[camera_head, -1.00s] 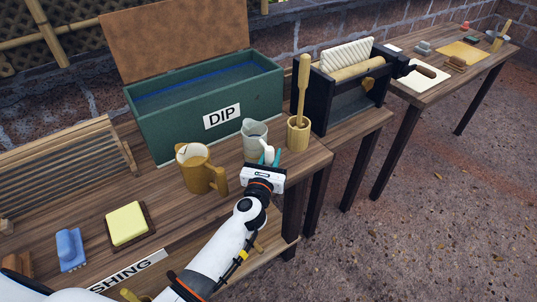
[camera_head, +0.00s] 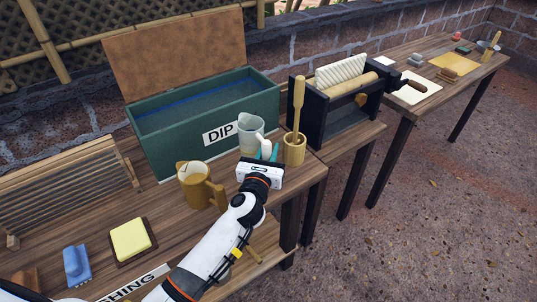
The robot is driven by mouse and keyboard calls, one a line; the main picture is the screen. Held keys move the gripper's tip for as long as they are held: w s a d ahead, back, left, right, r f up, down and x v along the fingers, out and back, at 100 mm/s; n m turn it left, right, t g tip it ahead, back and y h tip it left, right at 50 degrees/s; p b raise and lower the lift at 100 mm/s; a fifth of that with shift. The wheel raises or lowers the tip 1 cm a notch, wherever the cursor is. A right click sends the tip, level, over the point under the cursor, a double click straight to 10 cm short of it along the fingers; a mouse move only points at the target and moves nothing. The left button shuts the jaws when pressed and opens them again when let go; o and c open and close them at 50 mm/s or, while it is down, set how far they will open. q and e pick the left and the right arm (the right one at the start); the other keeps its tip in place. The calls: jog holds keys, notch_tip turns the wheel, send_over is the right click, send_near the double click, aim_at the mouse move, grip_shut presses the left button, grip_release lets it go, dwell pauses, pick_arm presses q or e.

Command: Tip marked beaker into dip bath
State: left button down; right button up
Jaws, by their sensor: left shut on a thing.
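The pale grey-white beaker (camera_head: 250,132) stands about upright, raised slightly off the table in front of the right end of the green dip bath (camera_head: 180,150). It covers the edge of the bath's "DIP" label. My left gripper (camera_head: 262,155), with teal fingertips, is shut on the beaker's handle side. The fingertips are partly hidden behind the gripper body. The bath is open, its brown lid (camera_head: 175,55) standing up behind it, with dark blue inside. Any marking on the beaker is too small to read. My right gripper is not in view.
A tan jug (camera_head: 194,186) stands left of the beaker. A wooden pot with a tall stick (camera_head: 295,148) stands close on its right, beside a black-framed roller press (camera_head: 335,115). A yellow sponge (camera_head: 130,238), blue brush (camera_head: 76,264) and slatted rack (camera_head: 70,185) lie left.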

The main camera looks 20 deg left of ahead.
pick_arm(q)
jog(key=shift+r, duration=0.4)
jog(key=w+a+r+n+g+y+p, duration=0.1)
jog(key=w+a+r+n+y+p, duration=0.2)
jog(key=r+p, duration=0.3)
jog(key=w+a+r+n+g+y+p, duration=0.2)
jog(key=w+a+r+n+y+p, duration=0.1)
jog(key=w+a+r+p, duration=0.2)
notch_tip(320, 180, up, 3)
jog(key=shift+w+f+p, duration=0.1)
jog(key=shift+w+p, duration=0.6)
jog(key=shift+p, duration=0.2)
jog(key=shift+s, duration=0.1)
